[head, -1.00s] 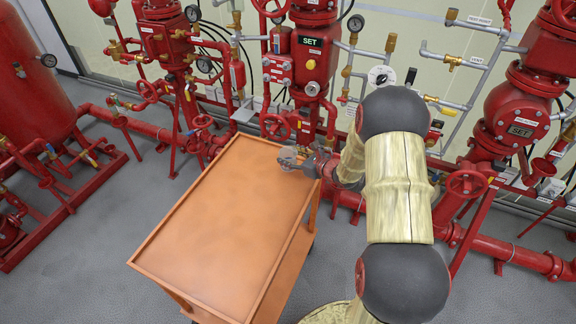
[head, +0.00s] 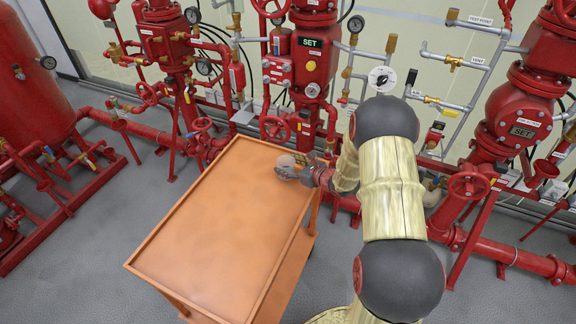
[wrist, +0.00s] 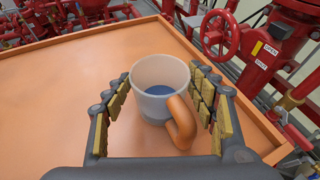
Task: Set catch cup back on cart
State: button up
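The catch cup (wrist: 158,84) is pale and cylindrical with an orange handle (wrist: 181,122) and a blue-grey patch inside. It is upright between the fingers of my gripper (wrist: 162,92), whose padded fingertips press close on both sides. In the head view the cup (head: 287,160) is small, at the far right part of the cart top, with my gripper (head: 291,173) around it. The cart (head: 215,235) has an orange top with a low rim. The cup's base is hidden, so I cannot tell whether it touches the cart top.
The rest of the cart top is bare. Red valves and pipes stand close behind it, including a red handwheel (wrist: 220,33) beyond the far edge. A red tank (head: 35,85) stands at the left. Grey floor (head: 85,265) is open at the left front.

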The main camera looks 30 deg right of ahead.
jog(key=shift+o, duration=0.9)
